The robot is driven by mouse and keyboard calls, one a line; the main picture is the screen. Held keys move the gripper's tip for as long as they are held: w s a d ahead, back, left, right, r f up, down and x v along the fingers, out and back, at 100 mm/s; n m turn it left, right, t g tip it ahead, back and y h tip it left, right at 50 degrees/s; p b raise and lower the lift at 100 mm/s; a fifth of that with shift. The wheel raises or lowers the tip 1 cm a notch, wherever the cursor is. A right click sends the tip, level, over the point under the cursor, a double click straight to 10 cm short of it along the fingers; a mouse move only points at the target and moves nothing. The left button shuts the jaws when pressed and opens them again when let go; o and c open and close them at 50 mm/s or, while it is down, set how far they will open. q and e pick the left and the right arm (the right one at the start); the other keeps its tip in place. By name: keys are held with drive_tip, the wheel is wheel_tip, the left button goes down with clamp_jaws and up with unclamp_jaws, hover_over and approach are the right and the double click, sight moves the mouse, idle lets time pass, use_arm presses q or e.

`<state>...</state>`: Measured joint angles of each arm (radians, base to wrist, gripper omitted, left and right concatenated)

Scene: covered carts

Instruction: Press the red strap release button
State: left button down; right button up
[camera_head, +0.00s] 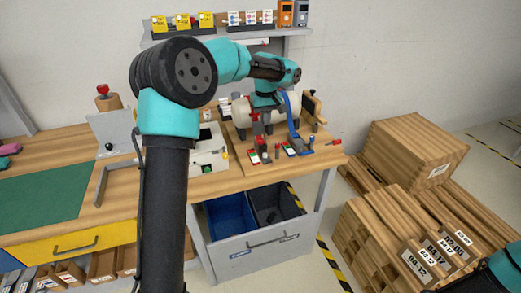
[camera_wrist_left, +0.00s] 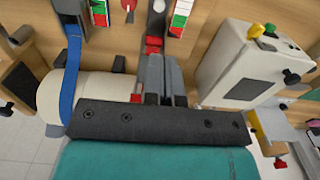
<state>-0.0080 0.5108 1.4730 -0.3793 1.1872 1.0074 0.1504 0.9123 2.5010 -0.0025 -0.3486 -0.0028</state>
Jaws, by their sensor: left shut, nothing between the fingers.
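A white cylinder (camera_head: 240,112) lies on the wooden bench with a blue strap (camera_head: 291,108) over it. A red strap fitting (camera_head: 260,140) stands in front of it, beside a blue fitting (camera_head: 296,138). In the left wrist view, the cylinder (camera_wrist_left: 85,97) and blue strap (camera_wrist_left: 73,60) are at the left. Red parts (camera_wrist_left: 153,45) of the red fitting lie right at my left gripper's fingertips (camera_wrist_left: 167,62). I cannot tell whether they touch, or which part is the button. My left gripper (camera_head: 266,108) is shut and empty, above the red fitting. My right gripper is out of view.
A white box (camera_head: 209,150) stands left of the fittings; it also shows in the left wrist view (camera_wrist_left: 245,65). Small red, white and green indicator panels (camera_wrist_left: 180,17) lie by the fittings. A shelf (camera_head: 230,32) is behind. Crates (camera_head: 415,150) stand on the right floor.

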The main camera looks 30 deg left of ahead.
sight(265, 154)
use_arm(q)
wheel_tip(265, 154, down, 14)
drive_tip(key=shift+f, duration=0.1)
idle(0.7)
drive_tip(key=shift+s+f, duration=0.15)
drive_tip(key=shift+f, duration=0.95)
wheel_tip(265, 154, up, 15)
drive_tip(key=shift+w+r, duration=0.15)
drive_tip(key=shift+w, duration=0.05)
